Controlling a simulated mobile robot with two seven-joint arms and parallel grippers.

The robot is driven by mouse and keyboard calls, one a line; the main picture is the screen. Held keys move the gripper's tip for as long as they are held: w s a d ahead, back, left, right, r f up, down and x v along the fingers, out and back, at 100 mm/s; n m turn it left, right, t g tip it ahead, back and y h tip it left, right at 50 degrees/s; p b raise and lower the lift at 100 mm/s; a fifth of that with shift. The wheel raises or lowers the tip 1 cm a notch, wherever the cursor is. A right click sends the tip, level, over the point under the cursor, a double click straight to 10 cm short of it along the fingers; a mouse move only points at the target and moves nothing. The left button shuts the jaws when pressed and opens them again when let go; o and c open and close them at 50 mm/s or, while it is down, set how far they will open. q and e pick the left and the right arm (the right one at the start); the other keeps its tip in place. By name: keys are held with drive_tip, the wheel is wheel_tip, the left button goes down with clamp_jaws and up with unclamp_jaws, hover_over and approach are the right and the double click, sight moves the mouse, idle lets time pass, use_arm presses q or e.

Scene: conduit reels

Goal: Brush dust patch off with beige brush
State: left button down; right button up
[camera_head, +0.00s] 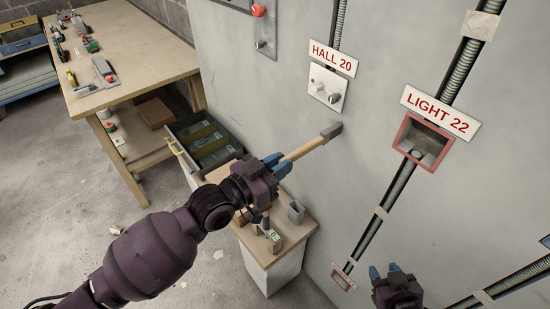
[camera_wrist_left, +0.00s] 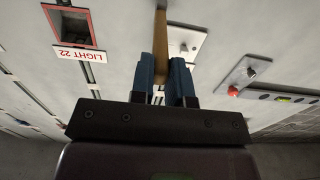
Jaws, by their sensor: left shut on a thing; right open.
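My left gripper (camera_head: 278,166) is shut on the beige brush (camera_head: 305,148). The brush's light wooden handle points up and right, and its dark grey head is close to the grey wall; I cannot tell whether it touches. In the left wrist view the blue fingers (camera_wrist_left: 167,80) close around the brush handle (camera_wrist_left: 177,42), whose far end runs out of the picture. I cannot make out a dust patch on the wall. My right gripper (camera_head: 391,273) is low at the right, open and empty, with its blue fingertips apart.
The wall carries a HALL 20 switch plate (camera_head: 326,88), a LIGHT 22 label (camera_head: 438,112) above a red-framed recessed box (camera_head: 423,141), and conduits. A small cabinet (camera_head: 287,233) with small items and an open drawer (camera_head: 207,145) stands below my left gripper. A workbench (camera_head: 133,57) is behind.

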use_arm(q)
drive_tip(key=shift+w+r+p, duration=0.1)
drive_tip(key=shift+r+p, duration=0.05)
drive_tip(key=shift+p, duration=0.3)
drive_tip(key=shift+s+d, duration=0.2)
drive_tip(key=shift+s, duration=0.1)
use_arm(e)
drive_tip(key=shift+r, duration=0.75)
idle(1.1)
use_arm(q)
drive_tip(key=shift+a, duration=0.1)
